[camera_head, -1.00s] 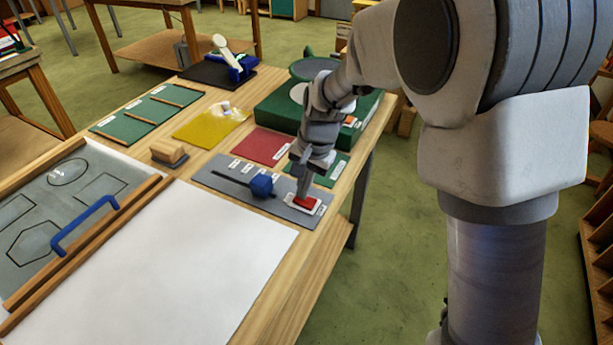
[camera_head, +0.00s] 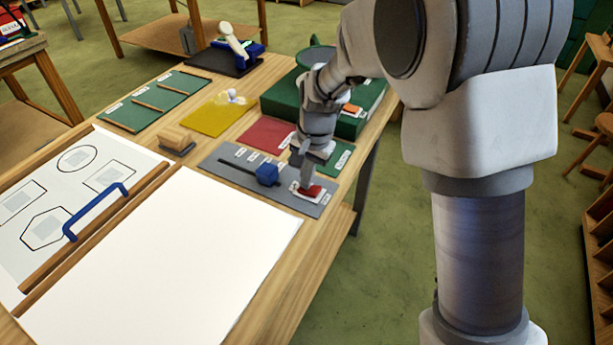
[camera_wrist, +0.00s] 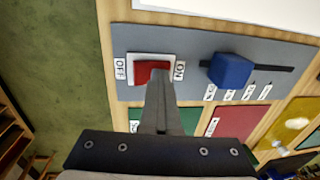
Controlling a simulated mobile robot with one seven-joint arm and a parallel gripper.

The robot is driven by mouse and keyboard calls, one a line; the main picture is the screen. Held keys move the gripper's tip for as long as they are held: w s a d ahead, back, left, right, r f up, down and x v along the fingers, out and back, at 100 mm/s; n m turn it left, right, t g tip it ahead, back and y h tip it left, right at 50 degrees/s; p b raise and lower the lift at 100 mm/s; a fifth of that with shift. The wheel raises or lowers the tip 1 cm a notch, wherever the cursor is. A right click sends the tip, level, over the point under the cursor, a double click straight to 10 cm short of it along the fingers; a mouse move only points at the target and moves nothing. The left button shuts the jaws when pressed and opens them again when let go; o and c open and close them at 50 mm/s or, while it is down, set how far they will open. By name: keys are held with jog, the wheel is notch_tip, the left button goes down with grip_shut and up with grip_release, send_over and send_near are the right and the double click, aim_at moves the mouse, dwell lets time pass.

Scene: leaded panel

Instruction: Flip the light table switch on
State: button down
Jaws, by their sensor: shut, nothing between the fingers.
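The light table switch is a red rocker (camera_head: 313,192) in a white frame on a grey control plate (camera_head: 228,174). In the wrist view the red rocker (camera_wrist: 143,70) lies between an OFF label at its left and an ON label at its right. My gripper (camera_head: 306,183) is shut and empty, its fingertips at the rocker; in the wrist view the gripper (camera_wrist: 158,82) covers the rocker's ON-side part. I cannot tell whether the tips still touch it. The light table panel (camera_head: 105,150) at the left is bright white with dark shape outlines.
A blue slider knob (camera_head: 267,174) stands on the same plate, beside the switch. A blue handle (camera_head: 95,212) spans the wooden rail by the panel. A white sheet (camera_head: 170,265) covers the front of the table. Red, yellow and green mats lie behind.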

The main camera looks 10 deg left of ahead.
jog(key=shift+s+d+f, duration=0.1)
jog(key=shift+s+d, duration=0.1)
jog(key=shift+d, duration=0.25)
jog(key=shift+s+d+f, duration=0.1)
jog(key=shift+s+d, duration=0.05)
jog(key=shift+d, duration=0.3)
notch_tip(320, 180, up, 14)
jog(key=d+p, duration=0.1)
jog(key=p, duration=0.3)
jog(key=shift+s+d, duration=0.25)
